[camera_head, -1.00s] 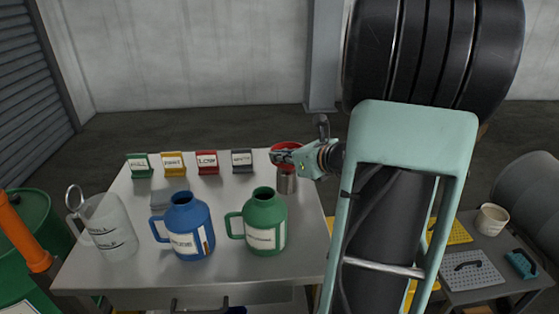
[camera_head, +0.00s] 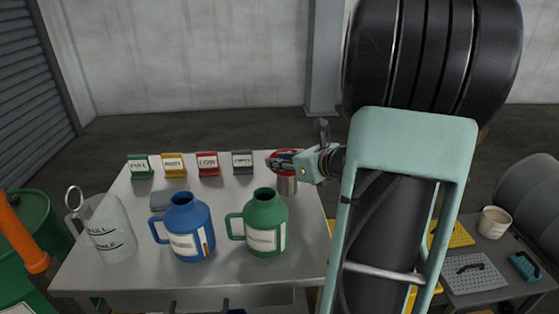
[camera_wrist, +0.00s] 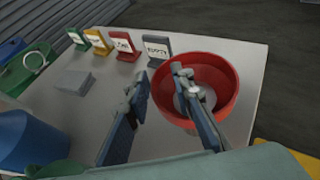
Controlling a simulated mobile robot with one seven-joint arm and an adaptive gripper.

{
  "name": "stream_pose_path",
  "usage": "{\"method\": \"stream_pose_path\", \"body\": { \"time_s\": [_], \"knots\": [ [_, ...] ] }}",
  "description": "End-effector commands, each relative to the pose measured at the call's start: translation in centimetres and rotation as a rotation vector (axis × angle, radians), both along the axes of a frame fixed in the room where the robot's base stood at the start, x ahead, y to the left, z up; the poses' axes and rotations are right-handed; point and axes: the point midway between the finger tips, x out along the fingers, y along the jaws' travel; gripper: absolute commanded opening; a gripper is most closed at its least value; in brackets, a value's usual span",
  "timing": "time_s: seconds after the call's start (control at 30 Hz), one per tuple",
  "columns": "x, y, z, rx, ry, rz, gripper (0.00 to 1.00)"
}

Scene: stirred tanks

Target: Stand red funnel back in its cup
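The red funnel (camera_head: 286,153) is at the table's far right, right above a metal cup (camera_head: 287,186); my gripper partly hides it. In the wrist view the funnel (camera_wrist: 222,108) shows its wide bowl facing up, with a grey round part at its middle. My gripper (camera_wrist: 160,80) is open at the funnel's left rim: one finger is outside the rim, the other over the bowl. I cannot tell if either finger touches it. In the head view my gripper (camera_head: 274,161) reaches in from the right. How the funnel's stem sits in the cup is hidden.
Green (camera_head: 140,166), yellow (camera_head: 173,165), red (camera_head: 207,164) and grey (camera_head: 242,162) label stands line the back. A blue jug (camera_head: 186,228), a green jug (camera_head: 263,222) and a clear pitcher (camera_head: 108,232) stand in front. The table's right edge is close to the cup.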

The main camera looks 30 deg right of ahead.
Motion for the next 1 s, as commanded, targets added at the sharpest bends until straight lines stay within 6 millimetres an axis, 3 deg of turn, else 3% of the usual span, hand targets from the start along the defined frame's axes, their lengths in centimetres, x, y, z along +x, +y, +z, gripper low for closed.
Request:
{"method": "stream_pose_path", "body": {
  "time_s": [0.2,0.37,0.7,1.0],
  "knots": [
    [0.0,0.0,0.2,0.000,0.000,0.000,0.22],
    [0.0,0.0,1.6,0.000,0.000,-0.001,0.22],
    [-6.9,-1.3,4.6,-0.002,0.000,-0.004,0.22],
    [-10.5,-1.8,6.0,0.000,0.000,-0.001,0.22]
  ]
}}
